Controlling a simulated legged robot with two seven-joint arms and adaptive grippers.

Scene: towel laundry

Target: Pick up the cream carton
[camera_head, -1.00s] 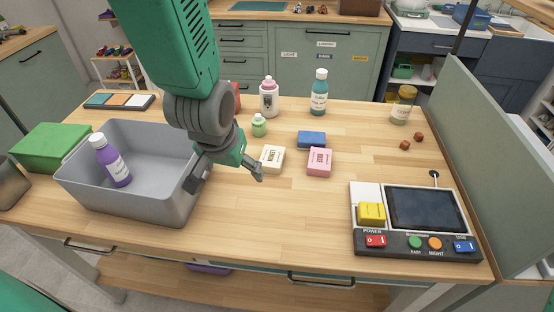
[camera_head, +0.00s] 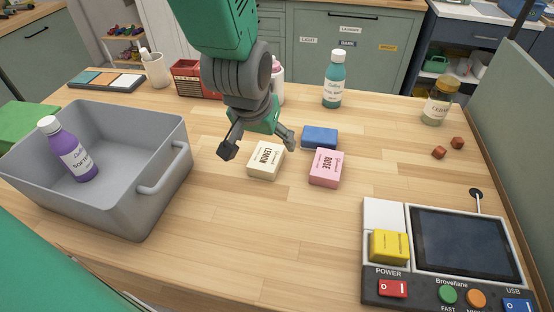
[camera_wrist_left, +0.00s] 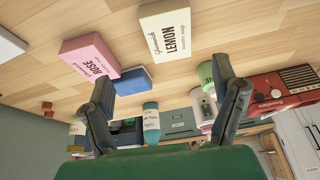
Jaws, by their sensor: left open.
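The cream carton (camera_head: 265,161), marked LEMON, lies on the wooden table in the head view, left of the pink ROSE carton (camera_head: 326,168). My left gripper (camera_head: 257,143) is open and empty just above and behind the cream carton, its two fingers apart. In the left wrist view the cream carton (camera_wrist_left: 166,34) shows whole at the top, beyond the open fingertips and not between them. The pink carton (camera_wrist_left: 91,57) is left of it there. My right gripper is not in view.
A blue block (camera_head: 320,137) lies close behind the pink carton. A grey bin (camera_head: 125,212) holding a purple bottle (camera_head: 70,150) stands left. A control panel with a screen (camera_head: 465,245) and a yellow block (camera_head: 389,246) are front right. The front middle table (camera_head: 265,235) is clear.

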